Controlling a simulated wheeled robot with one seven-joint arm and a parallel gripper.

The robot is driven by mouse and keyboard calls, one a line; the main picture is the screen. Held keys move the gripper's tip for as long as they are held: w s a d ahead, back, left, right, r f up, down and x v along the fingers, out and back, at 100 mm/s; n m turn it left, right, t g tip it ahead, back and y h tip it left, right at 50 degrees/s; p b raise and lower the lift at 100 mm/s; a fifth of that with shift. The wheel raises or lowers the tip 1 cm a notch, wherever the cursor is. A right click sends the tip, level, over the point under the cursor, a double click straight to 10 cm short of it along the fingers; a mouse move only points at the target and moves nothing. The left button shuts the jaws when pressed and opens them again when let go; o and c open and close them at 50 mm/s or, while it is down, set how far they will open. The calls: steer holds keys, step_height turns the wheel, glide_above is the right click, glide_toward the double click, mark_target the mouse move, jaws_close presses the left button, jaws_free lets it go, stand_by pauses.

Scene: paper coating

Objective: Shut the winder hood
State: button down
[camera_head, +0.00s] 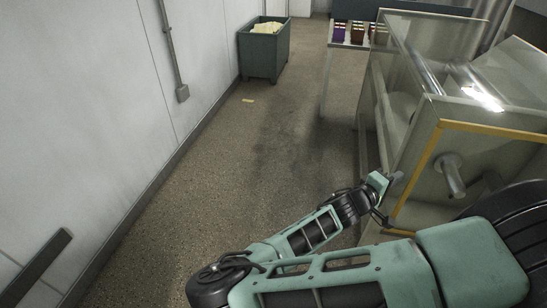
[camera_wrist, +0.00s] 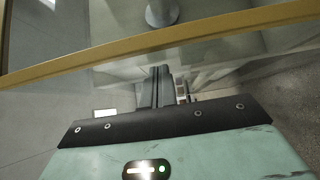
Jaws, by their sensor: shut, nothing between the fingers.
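The winder hood (camera_head: 402,82) is a clear-panelled cover with pale and yellow edging at the right of the head view. Its yellow edge (camera_wrist: 140,46) crosses the upper part of the wrist view. Inside or behind the clear panels, a grey roller end (camera_head: 449,175) shows; a round grey part (camera_wrist: 161,12) shows at the top of the wrist view. My gripper (camera_head: 391,181) is at the left side of the machine, close to the yellow-edged frame. In the wrist view its fingers (camera_wrist: 162,84) are together and empty. I cannot tell whether they touch the hood, or how far it is open.
A green bin (camera_head: 263,55) with pale material stands by the left wall (camera_head: 90,110). A table (camera_head: 338,46) with small dark containers (camera_head: 357,33) stands behind the machine. The speckled floor (camera_head: 255,145) between wall and machine is mostly clear, with a small yellow mark.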

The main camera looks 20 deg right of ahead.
steer(key=shift+s+d, duration=0.75)
steer(key=shift+d, duration=0.2)
steer(key=shift+s+d, duration=0.1)
steer(key=shift+w, duration=0.2)
steer(key=a+b, duration=0.2)
steer(key=a, duration=1.1)
steer(key=shift+w+a, duration=0.35)
steer(key=shift+a, duration=0.05)
